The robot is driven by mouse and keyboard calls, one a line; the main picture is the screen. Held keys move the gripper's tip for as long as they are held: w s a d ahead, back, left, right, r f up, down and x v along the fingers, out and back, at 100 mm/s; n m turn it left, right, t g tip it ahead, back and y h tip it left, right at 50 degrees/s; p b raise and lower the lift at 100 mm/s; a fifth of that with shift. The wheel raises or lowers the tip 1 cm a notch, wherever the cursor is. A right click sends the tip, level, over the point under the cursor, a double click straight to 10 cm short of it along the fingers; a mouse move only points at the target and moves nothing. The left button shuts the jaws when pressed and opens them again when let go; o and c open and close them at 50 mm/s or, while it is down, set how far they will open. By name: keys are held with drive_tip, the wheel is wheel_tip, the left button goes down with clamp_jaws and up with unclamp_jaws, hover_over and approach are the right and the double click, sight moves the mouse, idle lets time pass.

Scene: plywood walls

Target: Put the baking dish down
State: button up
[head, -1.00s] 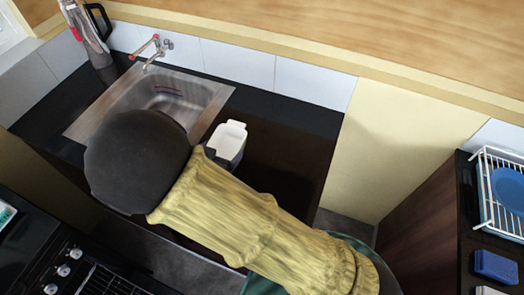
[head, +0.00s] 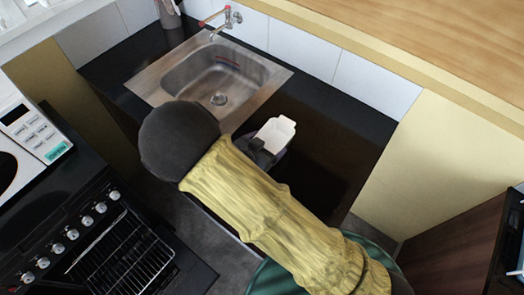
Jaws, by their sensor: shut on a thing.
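My arm hides much of the gripper and the near part of the dish. The dish appears over the dark countertop (head: 335,122), right of the sink. I cannot tell whether it touches the counter.
A steel sink (head: 167,92) with a tap (head: 227,19) lies to the left. A stove with an open oven rack (head: 122,262) and a white microwave (head: 30,125) stand at the lower left. The counter right of the dish is clear. A dark cabinet (head: 470,245) stands at right.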

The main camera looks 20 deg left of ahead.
drive_tip(key=shift+a+f+p, duration=0.1)
drive_tip(key=shift+f+p, duration=0.3)
drive_tip(key=shift+f, duration=1.65)
drive_tip(key=shift+f, duration=0.15)
drive_tip(key=o, duration=1.1)
drive_tip(key=shift+o, duration=0.2)
drive_tip(key=shift+r, duration=0.25)
drive_tip(key=b+v, duration=0.2)
drive_tip(key=v, duration=1)
drive_tip(key=shift+s+f, duration=0.1)
